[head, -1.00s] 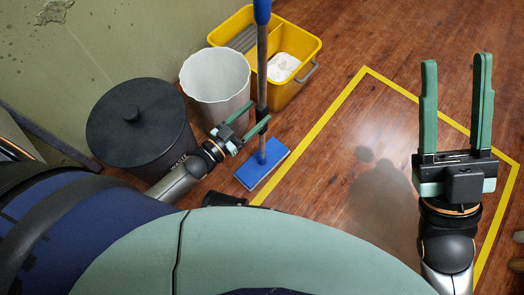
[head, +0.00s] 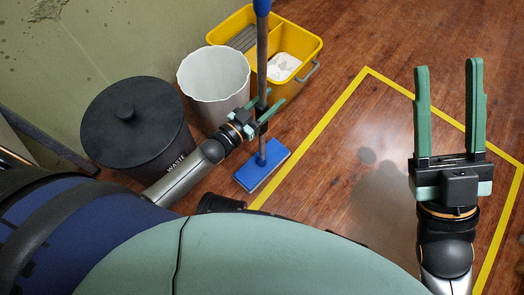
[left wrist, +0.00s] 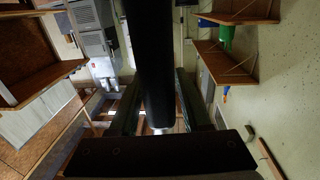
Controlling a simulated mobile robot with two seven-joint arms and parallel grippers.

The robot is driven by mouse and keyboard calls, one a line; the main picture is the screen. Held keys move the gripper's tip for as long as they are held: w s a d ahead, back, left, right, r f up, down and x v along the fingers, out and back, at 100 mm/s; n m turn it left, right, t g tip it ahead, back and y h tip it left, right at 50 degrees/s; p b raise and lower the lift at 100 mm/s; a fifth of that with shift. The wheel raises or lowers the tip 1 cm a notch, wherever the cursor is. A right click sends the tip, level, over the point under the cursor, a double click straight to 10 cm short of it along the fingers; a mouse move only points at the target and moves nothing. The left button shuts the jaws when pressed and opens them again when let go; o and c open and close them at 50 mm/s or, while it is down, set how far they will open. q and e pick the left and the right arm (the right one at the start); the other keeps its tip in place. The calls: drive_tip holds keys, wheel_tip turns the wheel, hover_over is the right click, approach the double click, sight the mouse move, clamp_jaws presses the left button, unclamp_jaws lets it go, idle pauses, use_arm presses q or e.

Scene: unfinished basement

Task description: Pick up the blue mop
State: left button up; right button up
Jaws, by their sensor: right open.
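The blue mop (head: 262,168) stands upright, its flat blue head on the wooden floor and its grey pole rising to a blue top grip. My left gripper (head: 272,108) is at the dark lower section of the pole, with one finger on each side. In the left wrist view the dark pole (left wrist: 153,60) runs between the two fingers, with gaps beside it, so the left gripper (left wrist: 158,105) looks open around it. My right gripper (head: 447,85) is open and empty above the floor at the right.
A black lidded waste bin (head: 133,120) and a white bin (head: 212,85) stand left of the mop. A yellow bucket (head: 300,70) is just behind it. Yellow tape (head: 320,125) marks the floor, which is clear right of the mop.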

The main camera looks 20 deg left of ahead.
use_arm(q)
clamp_jaws()
drive_tip(key=shift+r, duration=0.1)
idle(0.4)
drive_tip(key=shift+r, duration=0.1)
